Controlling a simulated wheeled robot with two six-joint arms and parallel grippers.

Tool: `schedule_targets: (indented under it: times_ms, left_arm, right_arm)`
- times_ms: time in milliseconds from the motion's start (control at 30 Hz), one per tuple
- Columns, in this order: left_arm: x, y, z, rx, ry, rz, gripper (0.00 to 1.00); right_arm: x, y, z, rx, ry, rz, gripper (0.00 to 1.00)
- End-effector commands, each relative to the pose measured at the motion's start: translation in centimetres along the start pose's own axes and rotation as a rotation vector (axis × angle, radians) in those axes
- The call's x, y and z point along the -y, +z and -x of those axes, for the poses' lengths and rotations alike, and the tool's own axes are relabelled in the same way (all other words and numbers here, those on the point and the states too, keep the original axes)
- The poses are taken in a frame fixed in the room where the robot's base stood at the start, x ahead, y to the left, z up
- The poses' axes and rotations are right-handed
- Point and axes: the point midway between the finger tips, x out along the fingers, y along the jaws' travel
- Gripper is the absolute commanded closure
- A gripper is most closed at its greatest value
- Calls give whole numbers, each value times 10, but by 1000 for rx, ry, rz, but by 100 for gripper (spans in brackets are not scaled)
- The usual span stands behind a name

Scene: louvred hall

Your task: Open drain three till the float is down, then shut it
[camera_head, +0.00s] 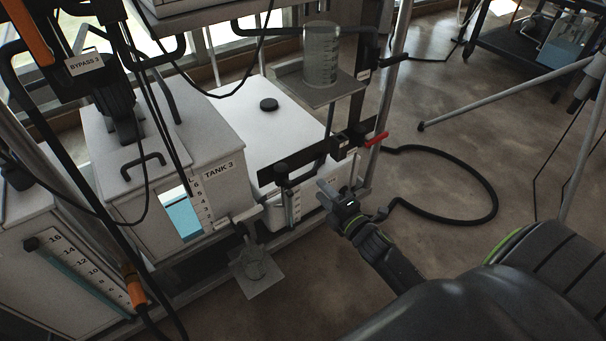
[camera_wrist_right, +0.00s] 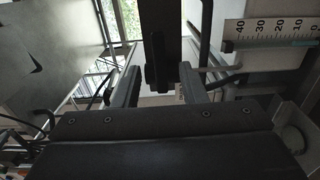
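Tank 3 (camera_head: 226,148) is a pale box on the left, its label readable. Blue liquid shows in its sight window (camera_head: 184,216), beside a numbered scale (camera_head: 200,198). I cannot pick out the float. A red handle (camera_head: 377,139) sits on a dark bar to the tank's right; small tags near it are unreadable, so I cannot tell which valve is drain three. My right gripper (camera_head: 330,192) is just below and left of the red handle. In the right wrist view its fingers (camera_wrist_right: 158,88) are apart, with a dark bar (camera_wrist_right: 160,40) between them; contact is unclear. My left gripper is not seen.
A glass cylinder (camera_head: 321,55) stands on a small shelf (camera_head: 288,72). A low plate (camera_head: 262,284) bears a clear vessel below Tank 3. A black hose (camera_head: 487,190) loops on the floor at right. A scale (camera_wrist_right: 275,28) is close beside my right gripper.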

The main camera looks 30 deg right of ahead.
Motion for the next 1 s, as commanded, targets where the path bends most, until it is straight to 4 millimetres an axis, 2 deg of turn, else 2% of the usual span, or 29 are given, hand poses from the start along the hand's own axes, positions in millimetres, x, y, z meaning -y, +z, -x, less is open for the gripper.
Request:
schedule_targets:
  times_ms: [200, 500, 700, 1000]
  left_arm:
    - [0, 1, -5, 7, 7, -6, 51]
    - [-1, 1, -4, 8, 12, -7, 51]
    - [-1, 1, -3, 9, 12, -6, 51]
    - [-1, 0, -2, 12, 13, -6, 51]
  right_arm:
    - [-2, -1, -33, -1, 3, -2, 62]
    - [-1, -1, -64, -1, 2, -4, 62]
    - [0, -1, -72, -1, 2, -4, 62]
    - [0, -1, -72, -1, 2, -4, 62]
